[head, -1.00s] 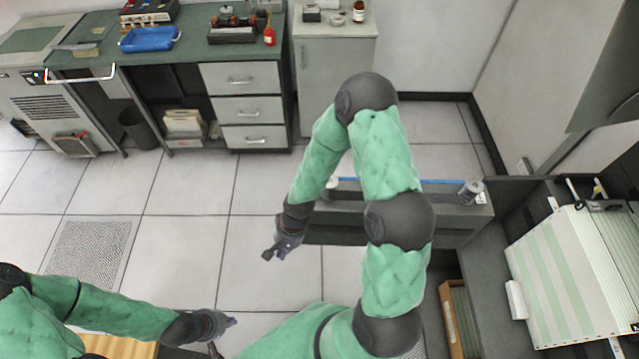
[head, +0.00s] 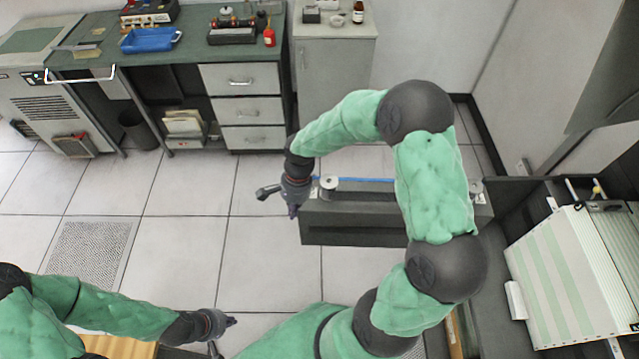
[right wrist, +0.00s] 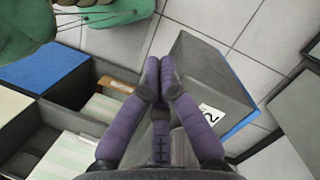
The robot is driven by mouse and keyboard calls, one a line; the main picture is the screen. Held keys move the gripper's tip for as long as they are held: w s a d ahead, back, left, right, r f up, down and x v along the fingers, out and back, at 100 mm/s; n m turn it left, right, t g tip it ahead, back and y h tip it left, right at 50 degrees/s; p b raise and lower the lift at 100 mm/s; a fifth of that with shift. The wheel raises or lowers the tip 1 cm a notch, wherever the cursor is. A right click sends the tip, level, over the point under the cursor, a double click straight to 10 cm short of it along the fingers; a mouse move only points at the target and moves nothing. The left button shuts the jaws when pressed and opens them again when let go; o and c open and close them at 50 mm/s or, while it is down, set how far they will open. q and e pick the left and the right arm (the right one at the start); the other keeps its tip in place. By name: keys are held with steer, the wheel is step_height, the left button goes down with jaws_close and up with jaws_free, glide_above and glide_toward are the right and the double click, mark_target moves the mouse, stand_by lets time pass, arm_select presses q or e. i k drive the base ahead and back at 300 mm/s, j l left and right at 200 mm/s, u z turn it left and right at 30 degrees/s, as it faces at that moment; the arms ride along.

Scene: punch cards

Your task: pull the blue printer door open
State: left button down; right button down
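A low grey unit (head: 345,222) stands in the middle of the head view, with a blue strip (head: 362,180) along its far edge. In the right wrist view the grey unit (right wrist: 205,85) has a blue edge (right wrist: 240,126) and a label "2". A flat blue panel (right wrist: 45,68) also shows at the left there; I cannot tell which blue part is the door. My right gripper (head: 293,211) is at the unit's left end; its purple fingers (right wrist: 158,75) are together with nothing visible between them. I cannot tell contact. My left gripper (head: 231,321) is low left, its fingers unclear.
A cabinet holding green-striped paper (head: 565,285) stands at the right. A desk with drawers (head: 240,108) and a blue tray (head: 150,40) is at the back left. The tiled floor (head: 180,240) is clear at left.

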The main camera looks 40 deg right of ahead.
mark_target(361, 213)
steer(key=i+l, duration=0.15)
steer(key=l, duration=0.15)
steer(key=i+l, duration=0.1)
steer(key=l, duration=0.2)
steer(key=i+l, duration=0.15)
steer(key=l, duration=0.2)
steer(key=i+l, duration=0.15)
steer(key=l, duration=0.15)
